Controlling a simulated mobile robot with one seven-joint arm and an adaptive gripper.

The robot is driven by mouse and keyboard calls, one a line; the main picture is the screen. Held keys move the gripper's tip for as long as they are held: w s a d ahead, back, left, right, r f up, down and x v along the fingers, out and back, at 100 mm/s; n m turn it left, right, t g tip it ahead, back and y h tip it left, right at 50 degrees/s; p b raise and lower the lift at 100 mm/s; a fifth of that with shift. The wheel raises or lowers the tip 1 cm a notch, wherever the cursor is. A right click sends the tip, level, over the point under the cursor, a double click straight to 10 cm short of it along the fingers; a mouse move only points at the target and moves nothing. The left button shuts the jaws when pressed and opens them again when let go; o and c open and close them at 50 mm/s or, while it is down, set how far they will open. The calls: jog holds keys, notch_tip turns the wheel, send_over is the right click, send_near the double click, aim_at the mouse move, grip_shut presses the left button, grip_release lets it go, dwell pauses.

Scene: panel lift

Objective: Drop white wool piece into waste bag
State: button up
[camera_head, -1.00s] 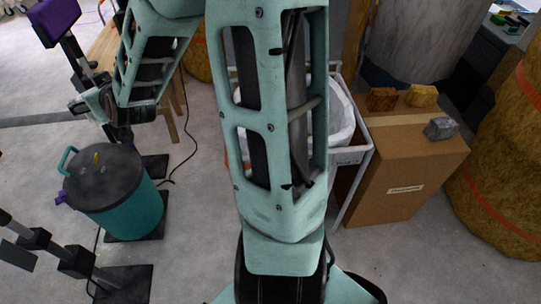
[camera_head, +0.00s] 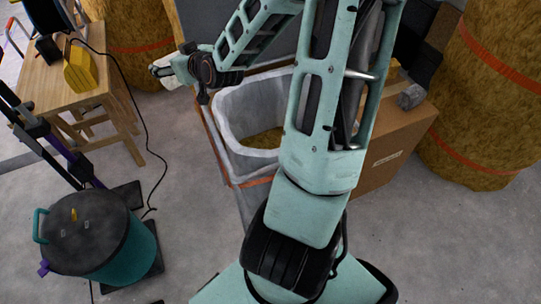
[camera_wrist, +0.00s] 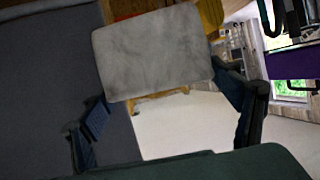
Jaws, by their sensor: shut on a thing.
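The white wool piece (camera_wrist: 152,52) is a pale grey-white block, seen large in the wrist view between the fingers of my gripper (camera_wrist: 158,88). My gripper is shut on it. In the head view my gripper (camera_head: 168,68) is small and holds the piece up, to the upper left of the bag. The waste bag (camera_head: 228,118) is a whitish open liner in a metal frame with orange strips, with yellow-brown material at its bottom. My arm hides its right side.
A cardboard box (camera_head: 385,160) right of the bag carries a grey piece (camera_head: 411,96). A teal lidded bin (camera_head: 110,245) stands lower left. A wooden table (camera_head: 50,95) with a yellow case (camera_head: 80,70) stands upper left. Large yellow-brown rolls (camera_head: 490,90) stand right.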

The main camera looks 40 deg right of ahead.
jog(key=s+d+f+p, duration=0.3)
jog(key=s+d+p, duration=0.1)
jog(key=s+d, duration=0.6)
jog(key=s+d+f+p, duration=0.2)
jog(key=s+d+p, duration=0.45)
jog(key=d, duration=0.65)
notch_tip(320, 180, down, 7)
jog(key=s+b, duration=0.2)
jog(key=b, duration=0.5)
jog(key=shift+m+h, duration=0.3)
jog(key=shift+h, duration=0.1)
jog(key=shift+r, duration=0.15)
jog(key=o, duration=0.9)
jog(key=shift+c, duration=0.2)
jog(key=shift+s, duration=0.1)
jog(key=v, duration=1.1)
jog(key=shift+s+r, duration=0.25)
jog(key=shift+s, duration=0.1)
